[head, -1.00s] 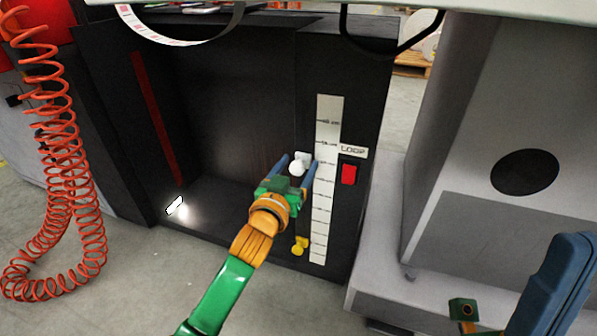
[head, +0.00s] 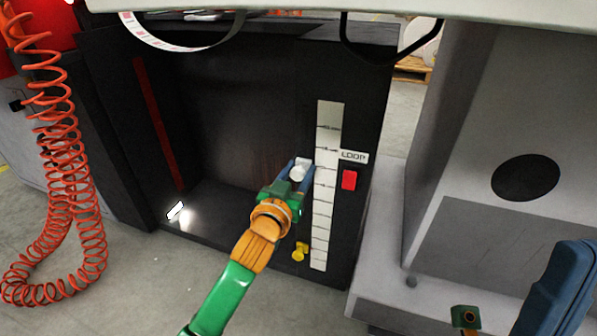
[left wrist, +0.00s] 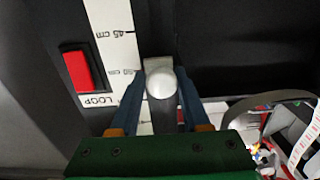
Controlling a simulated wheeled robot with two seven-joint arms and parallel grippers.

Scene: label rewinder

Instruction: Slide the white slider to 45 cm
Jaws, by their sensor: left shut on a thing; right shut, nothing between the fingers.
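The white slider (head: 299,173) has a round knob and a small bracket, beside the left edge of a white vertical scale (head: 321,222). My left gripper (head: 299,174) has its blue fingers shut on the knob. In the left wrist view the knob (left wrist: 161,83) is between the fingertips. The slider bracket there is near the 50 cm mark (left wrist: 128,72); the 45 cm mark (left wrist: 112,34) is further up that picture, which is lower on the machine. My right gripper (head: 556,290) is partly in view at the lower right, its blue fingers together and empty.
A red button (head: 349,180) sits under the LOOP label (head: 353,156), right of the scale. A yellow knob (head: 300,251) is left of the scale, lower down. A grey machine body (head: 480,240) stands to the right. A coiled red hose (head: 75,190) hangs at the left.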

